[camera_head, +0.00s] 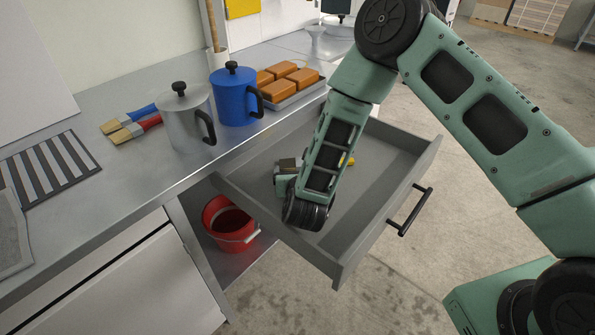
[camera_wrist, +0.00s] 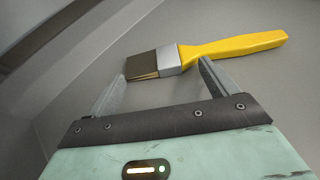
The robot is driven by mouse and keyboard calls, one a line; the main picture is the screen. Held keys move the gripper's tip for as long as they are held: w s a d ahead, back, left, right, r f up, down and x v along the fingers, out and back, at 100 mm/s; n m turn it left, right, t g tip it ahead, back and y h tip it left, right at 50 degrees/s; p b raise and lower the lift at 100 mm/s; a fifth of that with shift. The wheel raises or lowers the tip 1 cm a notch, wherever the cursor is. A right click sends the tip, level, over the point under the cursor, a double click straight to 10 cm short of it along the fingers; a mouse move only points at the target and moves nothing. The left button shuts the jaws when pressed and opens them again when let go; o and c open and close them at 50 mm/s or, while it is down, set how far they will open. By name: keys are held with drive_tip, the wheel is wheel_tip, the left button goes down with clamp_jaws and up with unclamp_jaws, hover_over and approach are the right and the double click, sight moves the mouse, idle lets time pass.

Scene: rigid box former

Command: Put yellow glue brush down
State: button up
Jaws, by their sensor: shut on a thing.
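The yellow glue brush (camera_wrist: 235,46) lies across the tips of my gripper (camera_wrist: 162,72) in the wrist view. Its metal ferrule and dark bristles are between the two fingers, and the yellow handle points to the upper right. In the head view a bit of the yellow handle (camera_head: 347,161) shows beside my wrist, inside the open grey drawer (camera_head: 385,165). My gripper is low in the drawer and shut on the brush. My arm hides most of the brush there. I cannot tell whether the brush touches the drawer floor.
On the worktop (camera_head: 110,185) stand a grey pot (camera_head: 183,125), a blue pot (camera_head: 233,98) and a tray of orange blocks (camera_head: 290,82). Two brushes (camera_head: 130,128) and a striped mat (camera_head: 50,165) lie left. A red bucket (camera_head: 228,222) is below. The drawer's right part is clear.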

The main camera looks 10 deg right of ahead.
drive_tip(key=o, duration=0.9)
drive_tip(key=shift+r+p, duration=0.2)
drive_tip(key=shift+p, duration=0.15)
drive_tip(key=b+v, duration=0.1)
drive_tip(key=v, duration=0.6)
drive_tip(key=shift+s, duration=0.25)
